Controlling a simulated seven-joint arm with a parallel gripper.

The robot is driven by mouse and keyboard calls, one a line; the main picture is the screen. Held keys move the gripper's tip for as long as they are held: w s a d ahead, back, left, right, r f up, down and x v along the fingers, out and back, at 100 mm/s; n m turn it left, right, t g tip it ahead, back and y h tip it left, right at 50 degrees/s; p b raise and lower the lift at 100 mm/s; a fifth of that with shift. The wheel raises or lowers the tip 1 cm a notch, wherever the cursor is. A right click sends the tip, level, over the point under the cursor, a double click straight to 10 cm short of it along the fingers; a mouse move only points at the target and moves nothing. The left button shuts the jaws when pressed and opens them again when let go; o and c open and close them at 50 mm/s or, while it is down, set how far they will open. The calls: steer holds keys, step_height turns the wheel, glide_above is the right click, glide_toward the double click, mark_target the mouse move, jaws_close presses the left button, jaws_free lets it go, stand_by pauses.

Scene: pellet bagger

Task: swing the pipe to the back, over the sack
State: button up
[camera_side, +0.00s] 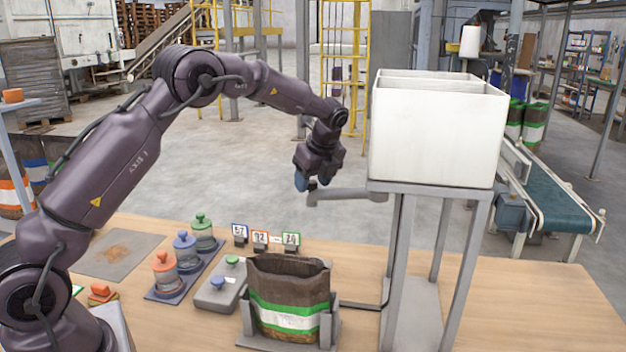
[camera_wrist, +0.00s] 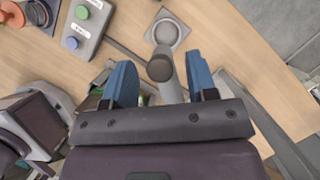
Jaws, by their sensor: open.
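The pipe (camera_side: 350,194) is a grey arm that reaches out to the left from the hopper stand, with a short upright piece at its free end. In the wrist view the rounded grey end of the pipe (camera_wrist: 160,66) shows between my fingers. My gripper (camera_side: 313,184) is open, with blue fingertips close to that end; in the wrist view my gripper (camera_wrist: 162,80) has one finger on each side of it, with gaps showing. The sack (camera_side: 290,298) stands open-topped in a grey holder on the table, brown with green and white bands. The pipe's free end is not over it.
A white two-part hopper (camera_side: 436,130) stands on a grey frame (camera_side: 398,255) right of the sack. A button box (camera_side: 218,290), lidded pots (camera_side: 186,250) and number cards (camera_side: 262,238) stand left of and behind the sack. The table's right side is clear.

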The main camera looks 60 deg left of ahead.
steer(key=shift+c, duration=0.4)
jaws_close()
steer(key=shift+s+d+n+g+h, duration=0.5)
steer(key=shift+s+d+n+g, duration=0.2)
steer(key=shift+s+d+n, duration=1.7)
steer(key=shift+s+d+n+g+h, duration=0.5)
steer(key=shift+s+d+n+g, duration=0.2)
steer(key=shift+s+d+n, duration=1.75)
steer(key=shift+s+d+n+g+h, duration=0.5)
steer(key=shift+s+d+n+g, duration=0.2)
steer(key=shift+s+d+n, duration=1.7)
steer(key=shift+w+d, duration=0.2)
jaws_free()
steer(key=shift+o, duration=0.4)
steer(key=shift+a, duration=0.15)
